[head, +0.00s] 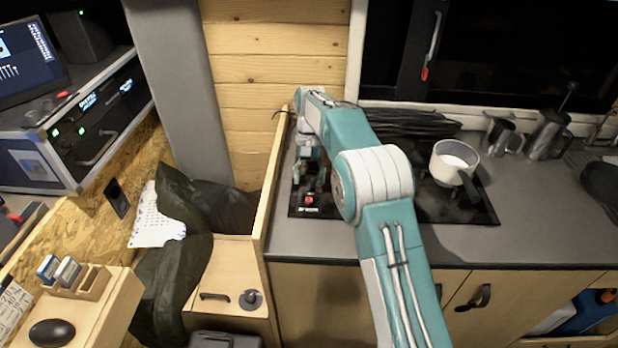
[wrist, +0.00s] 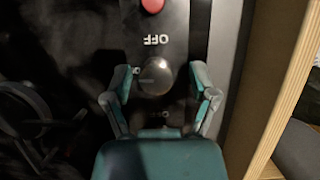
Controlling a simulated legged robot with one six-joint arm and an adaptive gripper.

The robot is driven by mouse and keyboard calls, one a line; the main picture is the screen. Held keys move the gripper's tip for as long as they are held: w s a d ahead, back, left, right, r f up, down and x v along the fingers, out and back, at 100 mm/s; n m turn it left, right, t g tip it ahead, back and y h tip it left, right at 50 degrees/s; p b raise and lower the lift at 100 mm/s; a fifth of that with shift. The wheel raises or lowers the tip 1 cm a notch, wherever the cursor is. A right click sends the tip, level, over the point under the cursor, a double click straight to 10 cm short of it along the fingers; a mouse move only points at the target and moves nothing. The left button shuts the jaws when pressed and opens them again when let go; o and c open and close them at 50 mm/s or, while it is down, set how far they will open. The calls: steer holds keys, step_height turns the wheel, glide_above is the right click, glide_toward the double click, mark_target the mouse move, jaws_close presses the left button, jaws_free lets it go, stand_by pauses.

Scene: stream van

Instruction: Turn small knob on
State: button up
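My gripper (wrist: 163,80) is open, with one teal finger on each side of the knob. The left finger is close to the knob and the right one stands a little farther off; I cannot tell whether either touches. In the head view my gripper (head: 312,175) points down over the left end of the black cooktop (head: 455,212), and the knob is not clearly visible there.
A red button (head: 309,199) is on the same panel, also at the top of the wrist view (wrist: 152,5). A wooden partition (head: 272,180) rises close on the left. A white pot (head: 452,160) stands on the cooktop's right, with metal jugs (head: 546,135) behind.

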mark_target(309, 175)
steer(key=shift+w+v, duration=0.2)
steer(key=shift+v, duration=2.85)
steer(key=shift+w+r, duration=0.15)
steer(key=shift+r, duration=0.4)
